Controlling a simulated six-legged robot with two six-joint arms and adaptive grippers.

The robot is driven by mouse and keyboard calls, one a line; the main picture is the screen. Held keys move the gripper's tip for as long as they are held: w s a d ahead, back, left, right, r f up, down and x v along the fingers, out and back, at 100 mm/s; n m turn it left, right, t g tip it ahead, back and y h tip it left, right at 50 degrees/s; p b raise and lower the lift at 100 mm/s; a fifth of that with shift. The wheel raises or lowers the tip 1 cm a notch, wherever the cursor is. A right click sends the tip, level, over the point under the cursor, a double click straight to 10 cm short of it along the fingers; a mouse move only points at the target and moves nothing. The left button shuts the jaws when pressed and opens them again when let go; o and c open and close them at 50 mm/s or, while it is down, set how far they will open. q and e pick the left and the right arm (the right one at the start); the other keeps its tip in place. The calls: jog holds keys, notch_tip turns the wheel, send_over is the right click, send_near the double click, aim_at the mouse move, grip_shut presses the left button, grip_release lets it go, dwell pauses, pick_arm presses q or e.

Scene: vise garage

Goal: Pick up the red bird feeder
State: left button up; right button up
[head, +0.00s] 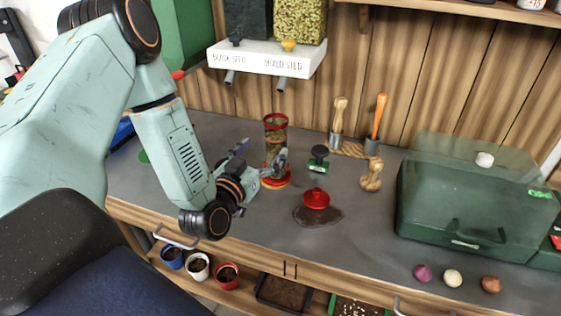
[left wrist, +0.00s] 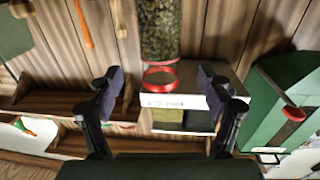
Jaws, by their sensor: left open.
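The red bird feeder (head: 274,143) stands upright on the grey counter. It is a clear tube with seed-like contents, a red top rim and a red base. My left gripper (head: 260,158) is open beside it at mid to lower height, with one finger overlapping part of the tube in the head view. In the left wrist view, which is upside down, the feeder (left wrist: 160,35) and its red rim show centred between the two spread fingers of the left gripper (left wrist: 162,82). I cannot tell whether a finger touches it. My right gripper is not in view.
A red lid (head: 316,199) lies on a dark patch front right of the feeder. A small green-based stamp-like tool (head: 319,158) stands behind it. A white seed dispenser shelf (head: 268,60) hangs above. A green transparent box (head: 470,205) stands at right.

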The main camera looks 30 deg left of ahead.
aim_at(271, 141)
pick_arm(q)
jog(key=shift+w+a+f, duration=0.15)
jog(key=shift+w+a, duration=0.45)
jog(key=shift+w, duration=0.3)
jog(key=w, duration=0.4)
jog(key=shift+w+d+r+b, duration=0.2)
jog(key=shift+d+b, duration=0.1)
jog(key=shift+d, duration=0.1)
jog(key=shift+w+a, duration=0.2)
jog(key=shift+w, duration=0.15)
jog(key=shift+w+a+f, duration=0.15)
jog(key=shift+w+a, duration=0.05)
jog(key=shift+a, duration=0.1)
jog(key=shift+d, duration=0.15)
jog(key=shift+c, duration=0.3)
jog(key=shift+d, duration=0.2)
jog(key=c, duration=0.3)
jog(key=shift+a, duration=0.3)
jog(key=c, duration=0.5)
jog(key=shift+d, duration=0.2)
jog(key=c, duration=0.4)
jog(key=shift+a, duration=0.1)
grip_shut()
